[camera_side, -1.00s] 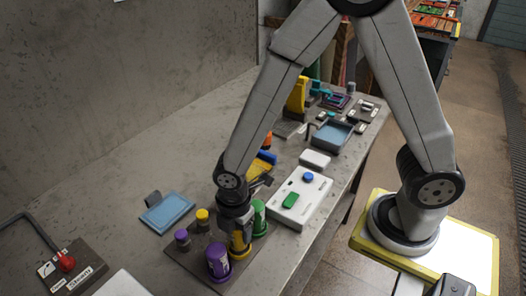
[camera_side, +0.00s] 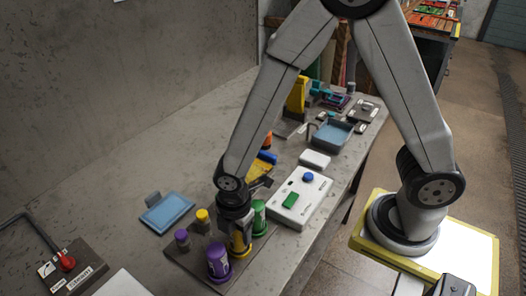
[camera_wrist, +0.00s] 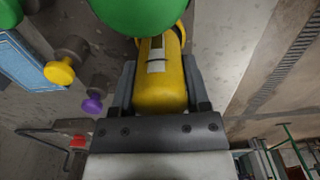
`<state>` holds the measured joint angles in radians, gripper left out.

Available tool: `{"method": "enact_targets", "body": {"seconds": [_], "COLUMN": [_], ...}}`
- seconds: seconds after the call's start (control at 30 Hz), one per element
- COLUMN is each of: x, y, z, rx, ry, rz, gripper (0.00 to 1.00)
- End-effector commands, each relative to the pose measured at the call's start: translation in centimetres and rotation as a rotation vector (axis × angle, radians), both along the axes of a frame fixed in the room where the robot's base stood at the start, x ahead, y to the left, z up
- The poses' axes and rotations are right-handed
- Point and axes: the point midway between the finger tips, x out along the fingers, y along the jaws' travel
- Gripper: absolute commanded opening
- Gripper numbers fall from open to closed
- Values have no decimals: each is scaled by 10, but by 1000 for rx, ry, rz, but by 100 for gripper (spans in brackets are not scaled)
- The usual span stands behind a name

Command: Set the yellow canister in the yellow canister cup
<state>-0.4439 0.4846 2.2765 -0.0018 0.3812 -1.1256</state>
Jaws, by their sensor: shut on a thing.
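The yellow canister (camera_side: 240,243) stands about upright between the jaws of my gripper (camera_side: 236,222), which is shut on it. In the wrist view the canister (camera_wrist: 160,92) lies between both fingers (camera_wrist: 160,88), with a pale label on its side. A wider yellow rim, the yellow canister cup (camera_wrist: 182,32), shows around its far end. The canister's lower end appears to be within this cup; whether it rests on the bottom is hidden.
A purple canister (camera_side: 218,260) stands close in front, and a green canister (camera_side: 259,216) close behind on the right. A yellow knob (camera_side: 202,216) and a purple knob (camera_side: 182,237) stand to the left.

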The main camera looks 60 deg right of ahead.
Motion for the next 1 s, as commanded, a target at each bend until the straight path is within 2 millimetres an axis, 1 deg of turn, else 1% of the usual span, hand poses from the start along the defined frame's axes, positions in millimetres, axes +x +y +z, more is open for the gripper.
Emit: {"method": "enact_targets", "body": {"seconds": [0.63,0.67,0.7,0.77,0.8,1.0], "x": [0,0,0,0,0,0], "y": [0,0,0,0,0,0], "z": [-7,-7,-7,-7,-7,-7], "rx": [0,0,0,0,0,0], "ry": [0,0,0,0,0,0], "rz": [0,0,0,0,0,0], "gripper": [8,66,79,98,100,100]}}
